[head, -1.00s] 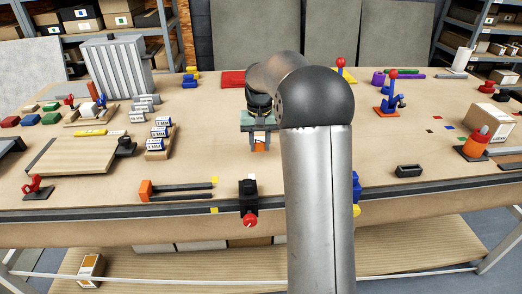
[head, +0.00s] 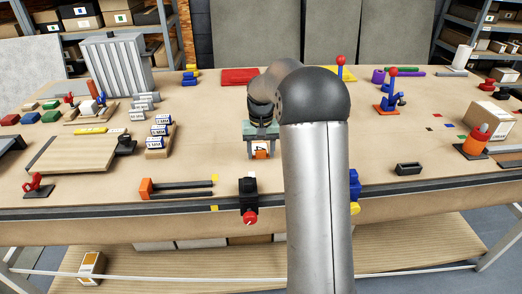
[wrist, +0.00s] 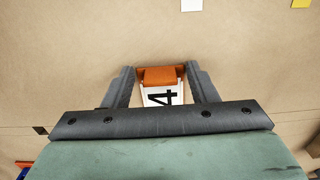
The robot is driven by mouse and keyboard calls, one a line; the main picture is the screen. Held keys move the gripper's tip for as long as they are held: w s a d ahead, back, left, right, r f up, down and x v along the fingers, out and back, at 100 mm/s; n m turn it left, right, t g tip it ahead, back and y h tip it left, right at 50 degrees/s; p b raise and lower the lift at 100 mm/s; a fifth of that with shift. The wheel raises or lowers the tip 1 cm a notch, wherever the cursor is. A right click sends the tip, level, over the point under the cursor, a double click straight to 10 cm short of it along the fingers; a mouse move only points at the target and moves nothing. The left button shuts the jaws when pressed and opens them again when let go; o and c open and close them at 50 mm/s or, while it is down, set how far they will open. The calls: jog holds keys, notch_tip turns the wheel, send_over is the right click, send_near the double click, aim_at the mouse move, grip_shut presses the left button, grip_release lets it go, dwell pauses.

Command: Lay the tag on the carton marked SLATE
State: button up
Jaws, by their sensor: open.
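My gripper (head: 261,156) is over the middle of the table, fingers apart. Between the fingers, in the wrist view (wrist: 160,78), is a piece with an orange end (wrist: 160,76) and a white face marked 4 (wrist: 161,96). I cannot tell whether it is the tag or whether the fingers touch it. A brown carton (head: 481,116) stands at the right of the table; its small lettering seems to read CREAM. I cannot make out a carton marked SLATE. Small flat red (head: 437,115) and blue (head: 449,127) squares lie left of that carton.
A red-topped blue fixture (head: 390,98) and an orange cylinder fixture (head: 473,142) stand at right. A black clamp (head: 248,190) with a red knob sits on the front edge. Small labelled boxes (head: 157,138) stand left of my gripper. The table right of my arm has clear room.

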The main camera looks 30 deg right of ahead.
notch_tip(320, 180, up, 12)
jog(key=s+a+f+n, duration=0.1)
jog(key=s+a+f, duration=0.1)
jog(key=s+a, duration=0.3)
jog(key=s+a+f+n, duration=0.1)
jog(key=s+a+f, duration=0.2)
jog(key=s, duration=1.1)
jog(key=s+a+f+n, duration=0.2)
jog(key=s+a+f, duration=0.1)
jog(key=s+a, duration=0.5)
jog(key=shift+s+a+f, duration=0.15)
jog(key=shift+s+a, duration=0.2)
jog(key=shift+s, duration=0.55)
jog(key=s, duration=0.1)
jog(key=s+f, duration=0.1)
jog(key=s, duration=0.1)
jog(key=shift+a+f, duration=0.25)
jog(key=shift+f, duration=0.15)
jog(key=c, duration=0.5)
jog(key=shift+w, duration=0.1)
